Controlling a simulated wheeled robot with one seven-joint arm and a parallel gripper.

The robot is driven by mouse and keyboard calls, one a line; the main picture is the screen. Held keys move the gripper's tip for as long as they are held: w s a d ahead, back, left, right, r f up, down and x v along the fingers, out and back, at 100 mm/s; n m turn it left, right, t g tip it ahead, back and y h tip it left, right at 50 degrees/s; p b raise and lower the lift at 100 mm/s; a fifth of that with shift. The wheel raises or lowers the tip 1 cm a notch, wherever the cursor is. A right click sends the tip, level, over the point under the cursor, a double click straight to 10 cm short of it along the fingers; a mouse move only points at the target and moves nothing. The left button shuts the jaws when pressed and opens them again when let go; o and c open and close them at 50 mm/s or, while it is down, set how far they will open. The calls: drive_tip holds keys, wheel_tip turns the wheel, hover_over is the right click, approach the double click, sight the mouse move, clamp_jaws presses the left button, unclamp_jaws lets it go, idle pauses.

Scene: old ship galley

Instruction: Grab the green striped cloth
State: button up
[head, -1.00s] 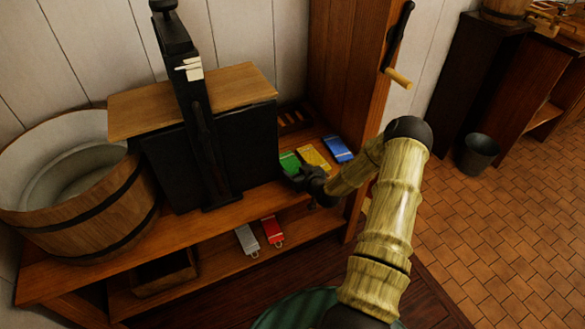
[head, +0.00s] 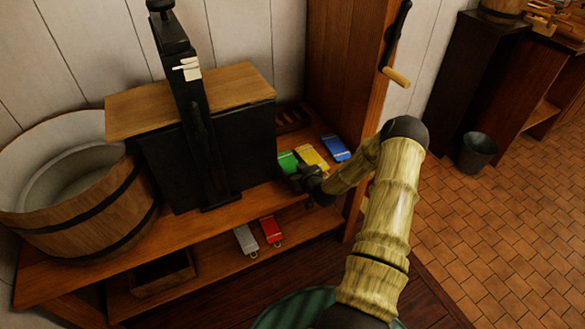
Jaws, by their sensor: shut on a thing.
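The green cloth (head: 287,161) lies on the upper shelf, just right of the black press; its stripes are too small to make out clearly. My gripper (head: 300,178) is at the cloth's near edge, reaching in from the right. The jaws are shut on the green cloth at that edge, though the dark fingers are small and partly hide the contact. Most of the cloth still appears to lie flat on the shelf.
A yellow cloth (head: 311,157) and a blue cloth (head: 336,148) lie right of the green one. A grey cloth (head: 246,240) and a red cloth (head: 271,230) lie on the lower shelf. The black press (head: 206,150) and wooden tub (head: 75,215) stand left. A wooden post (head: 370,120) stands right.

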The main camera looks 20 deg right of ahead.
drive_tip(key=shift+r, duration=0.1)
drive_tip(key=shift+s+r, duration=0.1)
drive_tip(key=shift+r, duration=0.05)
wheel_tip(320, 180, up, 7)
drive_tip(key=shift+f+p, duration=0.2)
drive_tip(key=shift+p, duration=0.4)
drive_tip(key=s, duration=1.9)
drive_tip(key=shift+s+d, duration=0.3)
drive_tip(key=shift+s, duration=0.1)
